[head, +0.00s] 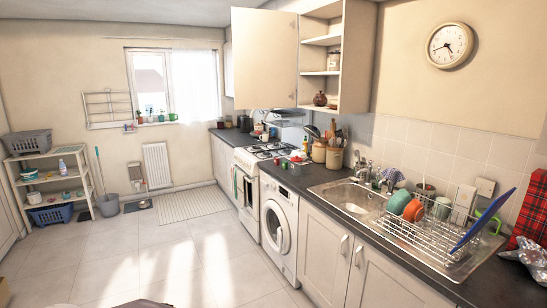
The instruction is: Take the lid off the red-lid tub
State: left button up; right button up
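I cannot make out the red-lid tub for certain. A small red item (296,160) is on the counter beside the stove, among small green and pale things, but it is too small to tell whether it is the tub's lid. Neither of my grippers can be made out in the head view, so whether they are open or shut is hidden.
A dark counter (322,178) runs along the right wall above a white washer (279,226). A stove (262,152) stands beyond it. The sink (352,196) and loaded dish rack (425,240) fill the near counter. A wall cupboard door (264,58) hangs open. The tiled floor (165,255) is mostly clear.

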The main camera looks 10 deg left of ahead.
aim_at(296, 158)
jog(key=i+j, duration=0.75)
jog(key=j, duration=0.2)
jog(key=i+j+z, duration=0.1)
jog(key=i+j, duration=0.65)
jog(key=j, duration=0.25)
jog(key=i+j, duration=0.4)
jog(key=j+z, duration=0.05)
